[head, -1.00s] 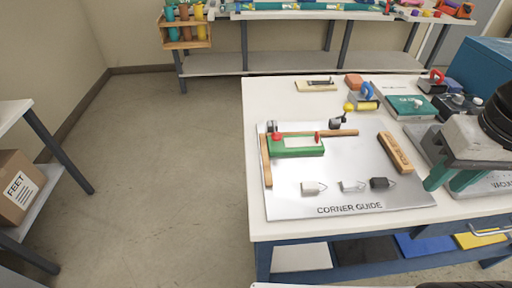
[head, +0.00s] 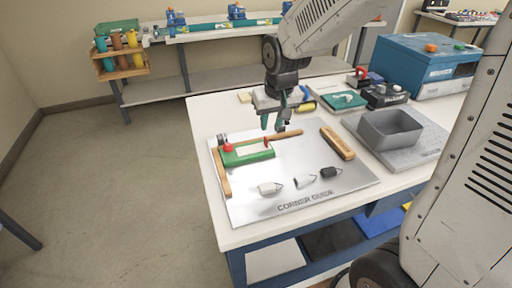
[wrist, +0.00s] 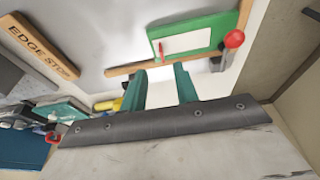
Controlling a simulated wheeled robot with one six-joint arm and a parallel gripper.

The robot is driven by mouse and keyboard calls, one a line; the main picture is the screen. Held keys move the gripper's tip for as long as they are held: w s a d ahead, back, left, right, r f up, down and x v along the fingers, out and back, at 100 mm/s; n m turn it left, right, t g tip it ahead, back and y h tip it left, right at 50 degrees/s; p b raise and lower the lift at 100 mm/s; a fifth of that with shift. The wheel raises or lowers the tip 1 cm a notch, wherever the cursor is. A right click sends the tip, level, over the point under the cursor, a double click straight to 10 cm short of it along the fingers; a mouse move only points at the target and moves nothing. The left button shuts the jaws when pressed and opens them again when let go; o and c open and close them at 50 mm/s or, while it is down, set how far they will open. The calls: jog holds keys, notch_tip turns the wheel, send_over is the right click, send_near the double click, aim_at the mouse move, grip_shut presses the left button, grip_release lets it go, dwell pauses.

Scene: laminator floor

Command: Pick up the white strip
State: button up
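A white rectangular piece (head: 247,152) lies on the green block (head: 230,160) at the back left of the metal corner guide plate (head: 243,200). I cannot tell whether it is the loose strip. It also shows in the wrist view (wrist: 186,42), with a thin red piece against it. My gripper (head: 273,123) hangs above the back of the plate, right of the green block.
Wooden bars (head: 223,172) edge the plate, and a red knob (head: 227,147) stands by the green block. A wooden edge stop (head: 337,142) and several small tipped blocks lie on the plate. A grey bin (head: 390,130) and blue box (head: 425,66) stand right.

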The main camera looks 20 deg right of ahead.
aim_at(266, 139)
jog(key=x, duration=0.6)
jog(key=w+x, duration=0.1)
jog(key=x, duration=0.2)
jog(key=shift+r, duration=0.2)
grip_shut()
